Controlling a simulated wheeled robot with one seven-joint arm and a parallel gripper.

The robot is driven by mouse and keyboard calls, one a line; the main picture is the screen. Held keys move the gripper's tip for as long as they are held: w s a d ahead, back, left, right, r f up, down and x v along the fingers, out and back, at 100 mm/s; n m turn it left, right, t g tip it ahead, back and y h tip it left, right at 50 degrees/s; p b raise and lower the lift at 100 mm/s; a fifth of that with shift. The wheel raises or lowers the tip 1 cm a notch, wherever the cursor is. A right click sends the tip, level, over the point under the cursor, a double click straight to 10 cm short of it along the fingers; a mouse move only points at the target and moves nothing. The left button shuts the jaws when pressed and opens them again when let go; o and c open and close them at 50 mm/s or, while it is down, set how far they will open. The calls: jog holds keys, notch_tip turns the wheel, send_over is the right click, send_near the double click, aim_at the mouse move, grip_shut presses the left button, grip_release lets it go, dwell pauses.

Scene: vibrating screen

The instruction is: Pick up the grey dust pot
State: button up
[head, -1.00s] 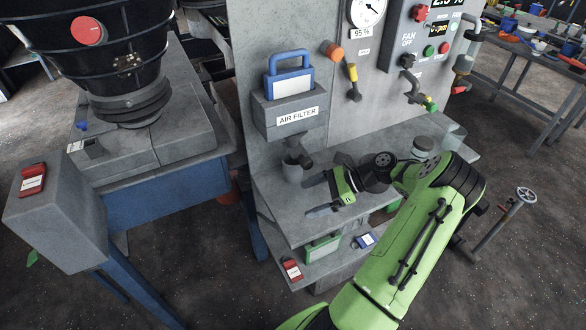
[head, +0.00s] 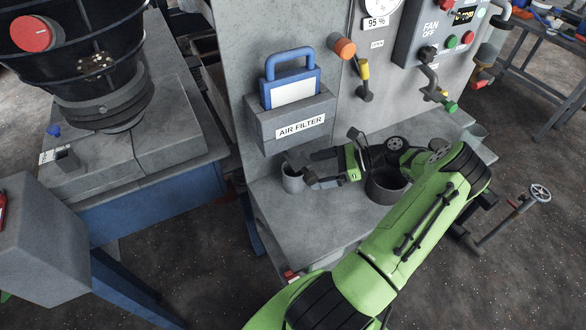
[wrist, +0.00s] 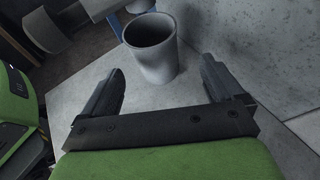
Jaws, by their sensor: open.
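The grey dust pot (head: 292,180) is a small open-topped cup standing upright on the grey bench shelf, close to the panel and below the air filter box. In the wrist view the pot (wrist: 152,48) stands just ahead, between the lines of the two fingers, nearer the left one. Its inside looks empty, though shaded. My gripper (head: 309,168) is to the right of the pot in the head view, with its fingers spread and pointing at it.
The air filter box (head: 292,122) with a blue-handled filter (head: 290,80) hangs above. Valve handles (head: 363,80) stick out of the panel. The shelf (head: 285,220) in front of the pot is clear.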

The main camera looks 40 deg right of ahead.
aim_at(296, 174)
jog(key=x, duration=0.7)
jog(key=shift+s+a+f, duration=0.1)
jog(key=shift+a+f, duration=0.1)
jog(key=shift+a, duration=0.15)
jog(key=c, duration=1.1)
jog(key=shift+o, duration=0.2)
jog(key=shift+r, duration=0.2)
jog(key=shift+r+p, duration=0.55)
jog(key=shift+p, duration=0.1)
jog(key=shift+r, duration=0.1)
